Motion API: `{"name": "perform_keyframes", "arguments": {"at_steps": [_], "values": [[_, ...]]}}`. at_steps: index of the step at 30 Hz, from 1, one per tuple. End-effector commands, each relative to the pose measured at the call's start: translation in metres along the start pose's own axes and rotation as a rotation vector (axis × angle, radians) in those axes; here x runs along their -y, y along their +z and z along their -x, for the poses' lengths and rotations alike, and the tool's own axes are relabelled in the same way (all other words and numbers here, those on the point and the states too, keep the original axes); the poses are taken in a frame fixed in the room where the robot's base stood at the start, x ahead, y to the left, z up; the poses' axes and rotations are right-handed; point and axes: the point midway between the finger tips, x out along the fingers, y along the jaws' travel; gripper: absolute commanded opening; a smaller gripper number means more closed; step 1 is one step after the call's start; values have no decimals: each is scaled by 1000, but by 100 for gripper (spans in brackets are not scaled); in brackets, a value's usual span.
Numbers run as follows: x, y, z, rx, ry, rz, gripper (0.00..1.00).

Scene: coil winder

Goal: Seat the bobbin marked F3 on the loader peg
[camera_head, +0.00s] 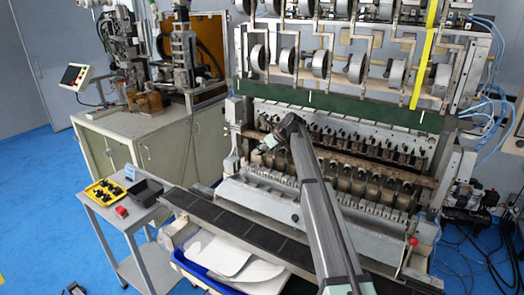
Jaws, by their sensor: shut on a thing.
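My arm reaches up over the middle of the winding machine (390,190). My gripper (262,149) is at its far end, in front of the left part of the row of dark winding heads. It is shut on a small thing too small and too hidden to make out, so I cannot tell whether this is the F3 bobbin. Several small black pieces, possibly bobbins, lie in a yellow tray (91,191) on the cart at the left, far from my gripper. No markings are readable. I cannot pick out the loader peg.
The grey cart (136,222) also holds a black bin (146,190) and a red block (121,211). A dark ledge (240,232) runs along the machine's front, above a blue bin (203,281) with white sheets. A cabinet (165,145) with another machine stands behind left.

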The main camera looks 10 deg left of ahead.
Motion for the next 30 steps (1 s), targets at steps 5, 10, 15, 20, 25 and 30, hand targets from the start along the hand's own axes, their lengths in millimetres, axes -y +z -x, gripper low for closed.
{"name": "perform_keyframes", "arguments": {"at_steps": [5, 10, 15, 20, 25, 30], "values": [[-1, -5, -4, 0, 17, 17, 25], [-1, -14, -13, -1, 17, 16, 25], [-1, -24, -24, -1, 17, 16, 25], [-1, -32, -32, -1, 17, 15, 25], [-1, -36, -35, 0, 16, 15, 25], [-1, -36, -35, 0, 16, 15, 25]]}}
